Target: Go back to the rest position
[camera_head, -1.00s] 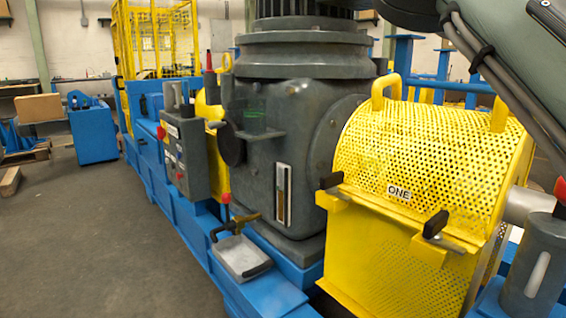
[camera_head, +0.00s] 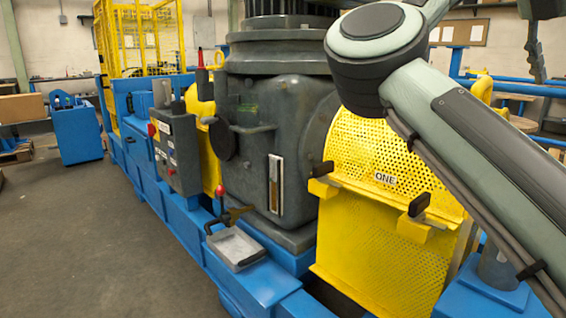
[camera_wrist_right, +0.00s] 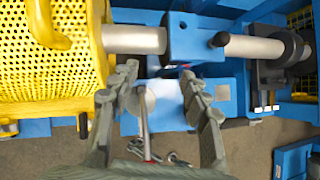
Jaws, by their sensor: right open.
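My right arm (camera_head: 440,100) crosses the right side of the head view, in front of the yellow perforated guard (camera_head: 370,150) labelled ONE. A dark jagged finger of my right gripper (camera_head: 535,50) appears to hang at the top right. In the right wrist view, my right gripper (camera_wrist_right: 160,75) is open, its two fingers apart with nothing clasped between them. Beyond the fingers are a silver shaft (camera_wrist_right: 135,39) and a blue block (camera_wrist_right: 193,38). The yellow guard (camera_wrist_right: 45,70) is left of the fingers. My left gripper is not in view.
A large grey gearbox (camera_head: 275,150) stands left of the guard on a blue frame (camera_head: 190,225). A grey control box (camera_head: 175,150) and a small tray (camera_head: 236,247) are on its near side. A red-tipped rod (camera_wrist_right: 145,130) shows below the fingers. The floor (camera_head: 80,240) at left is clear.

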